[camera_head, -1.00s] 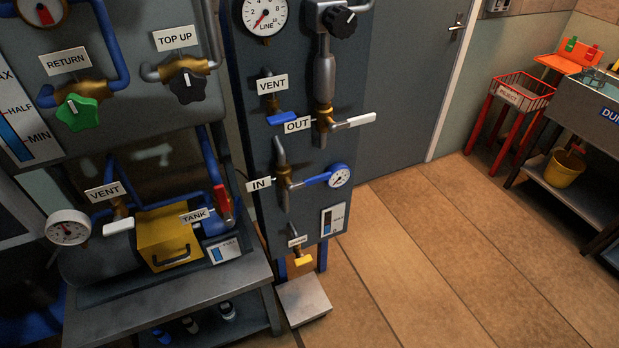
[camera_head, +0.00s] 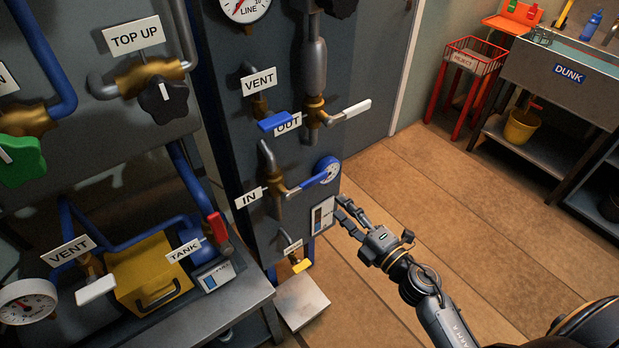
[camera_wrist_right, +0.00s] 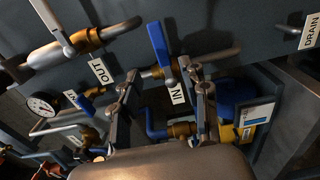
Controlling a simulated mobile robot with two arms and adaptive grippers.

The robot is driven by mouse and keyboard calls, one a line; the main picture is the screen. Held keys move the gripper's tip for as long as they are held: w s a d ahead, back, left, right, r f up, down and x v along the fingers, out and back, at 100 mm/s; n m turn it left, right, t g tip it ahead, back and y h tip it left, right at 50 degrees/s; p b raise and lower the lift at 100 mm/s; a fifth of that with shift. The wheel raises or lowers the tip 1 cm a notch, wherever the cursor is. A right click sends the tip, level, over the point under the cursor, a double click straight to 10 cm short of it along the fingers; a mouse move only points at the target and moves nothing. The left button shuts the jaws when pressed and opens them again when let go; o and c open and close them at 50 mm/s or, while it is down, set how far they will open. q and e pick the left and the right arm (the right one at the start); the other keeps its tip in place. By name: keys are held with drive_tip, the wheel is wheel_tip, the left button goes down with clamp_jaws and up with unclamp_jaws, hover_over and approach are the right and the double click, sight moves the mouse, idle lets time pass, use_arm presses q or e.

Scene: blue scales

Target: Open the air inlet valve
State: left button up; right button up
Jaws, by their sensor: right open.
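The air inlet valve is the brass valve (camera_head: 274,190) beside the IN label (camera_head: 248,198) on the dark panel. Its blue lever (camera_head: 313,180) sticks out to the right, its end overlapping a small gauge in the picture. In the right wrist view the blue lever (camera_wrist_right: 159,48) stands beyond the fingers, above the IN label (camera_wrist_right: 177,95). My right gripper (camera_head: 343,209) is open and empty, below and right of the lever in the head view, apart from it. In the wrist view its two fingers (camera_wrist_right: 163,98) frame the IN area. My left gripper is not in view.
The OUT valve's white lever (camera_head: 345,110) and the blue VENT lever (camera_head: 275,121) sit above. A yellow drain lever (camera_head: 301,265) is below. A tank bench (camera_head: 205,318) stands left. The wooden floor (camera_head: 450,200) to the right is open, up to a sink (camera_head: 570,85) and red reject basket.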

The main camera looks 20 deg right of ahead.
sight(315, 183)
drive_tip(key=p+x, duration=0.1)
drive_tip(key=x, duration=1.1)
drive_tip(key=shift+f, duration=0.1)
drive_tip(key=shift+s, duration=0.1)
drive_tip(key=shift+c, duration=0.2)
clamp_jaws()
